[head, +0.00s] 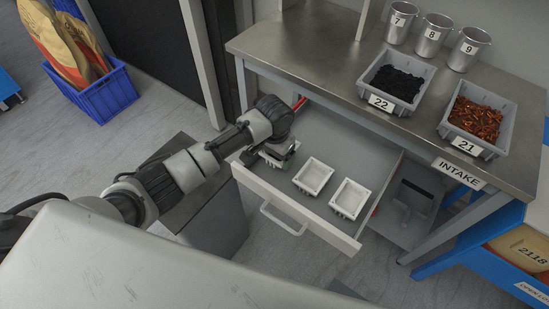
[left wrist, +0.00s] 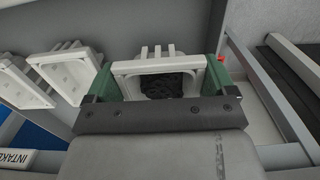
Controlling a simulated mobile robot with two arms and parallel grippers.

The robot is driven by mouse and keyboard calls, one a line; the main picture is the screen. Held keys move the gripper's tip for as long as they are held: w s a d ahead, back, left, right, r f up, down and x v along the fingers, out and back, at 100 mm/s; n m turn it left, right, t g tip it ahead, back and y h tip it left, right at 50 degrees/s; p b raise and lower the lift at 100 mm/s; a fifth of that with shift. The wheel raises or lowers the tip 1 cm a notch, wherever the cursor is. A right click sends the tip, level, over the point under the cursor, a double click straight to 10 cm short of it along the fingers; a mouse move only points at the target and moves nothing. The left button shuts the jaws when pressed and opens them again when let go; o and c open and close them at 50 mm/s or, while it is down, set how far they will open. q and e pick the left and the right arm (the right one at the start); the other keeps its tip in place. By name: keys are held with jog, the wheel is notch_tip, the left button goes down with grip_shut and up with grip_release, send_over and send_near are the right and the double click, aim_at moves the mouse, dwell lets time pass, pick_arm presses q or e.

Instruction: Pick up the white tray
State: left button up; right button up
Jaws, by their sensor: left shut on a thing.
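My left gripper (head: 281,155) is low in the left end of the open drawer (head: 285,198). In the left wrist view its green fingers (left wrist: 160,78) are shut on a white tray (left wrist: 158,67), one finger at each side of the rim. Black lumpy material shows inside this tray. In the head view the gripper mostly hides it, and I cannot tell whether it touches the drawer floor. Two more white trays, a middle one (head: 313,176) and a right one (head: 350,198), sit in the drawer and look empty. My right gripper is not in view.
The metal bench (head: 310,55) above the drawer carries a grey bin 22 (head: 369,94) of black material, a bin 21 (head: 466,144) of copper-coloured pieces, and metal cups (head: 433,37). The drawer's front and side walls stand close around the gripper. A blue crate (head: 103,97) is far left.

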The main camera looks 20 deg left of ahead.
pick_arm(q)
jog(key=s+d+r, duration=0.4)
jog(key=d+r, duration=0.3)
jog(key=d, duration=0.3)
jog(key=shift+s+d+r, duration=0.15)
jog(key=shift+d+r, duration=0.25)
